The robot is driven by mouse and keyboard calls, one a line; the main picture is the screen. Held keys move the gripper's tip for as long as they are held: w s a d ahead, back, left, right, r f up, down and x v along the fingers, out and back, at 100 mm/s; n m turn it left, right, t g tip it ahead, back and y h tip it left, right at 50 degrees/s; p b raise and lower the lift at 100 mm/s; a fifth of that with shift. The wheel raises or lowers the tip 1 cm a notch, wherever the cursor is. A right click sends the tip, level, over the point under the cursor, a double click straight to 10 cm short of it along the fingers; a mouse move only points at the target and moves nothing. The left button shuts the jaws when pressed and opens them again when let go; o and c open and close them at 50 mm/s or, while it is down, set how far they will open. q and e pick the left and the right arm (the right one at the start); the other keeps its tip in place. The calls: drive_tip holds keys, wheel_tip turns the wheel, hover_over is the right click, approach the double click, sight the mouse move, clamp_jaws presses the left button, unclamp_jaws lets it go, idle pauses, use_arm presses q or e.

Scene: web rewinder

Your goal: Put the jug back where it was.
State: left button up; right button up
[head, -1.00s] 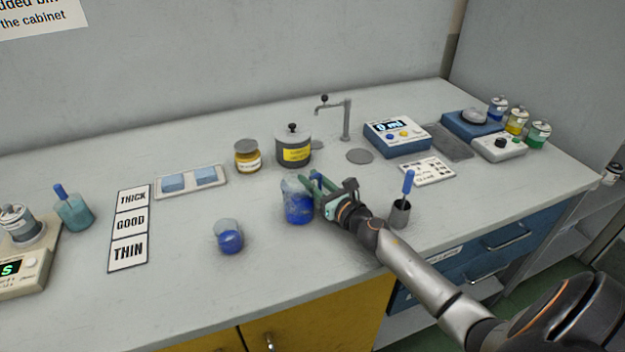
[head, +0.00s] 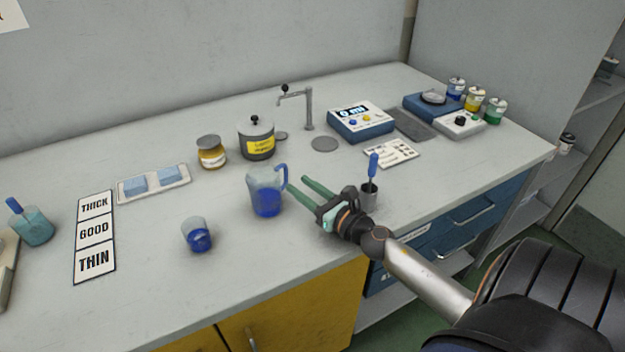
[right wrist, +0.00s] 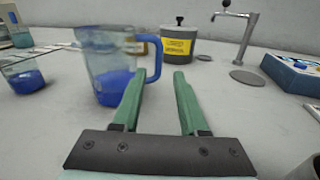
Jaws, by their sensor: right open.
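The jug (head: 265,194) is clear with blue liquid in it and a blue handle on its right side. It stands upright on the grey counter (head: 300,262), right of a small beaker. It also shows in the right wrist view (right wrist: 108,72), left of the fingers. My right gripper (head: 305,188) is open and empty, just right of the jug's handle. In the right wrist view its green fingers (right wrist: 158,97) are apart with bare counter between them, and the left finger overlaps the jug's lower right edge. My left gripper is out of view.
A small beaker (head: 198,235) with blue liquid stands left of the jug. A grey pot (head: 257,140) and an amber jar (head: 211,154) stand behind. A round grey disc (head: 324,144) lies below the tap (head: 308,108). A metal cup (head: 369,195) with a blue-handled tool stands close right of my gripper.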

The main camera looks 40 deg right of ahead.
drive_tip(key=shift+s, duration=1.55)
idle(0.4)
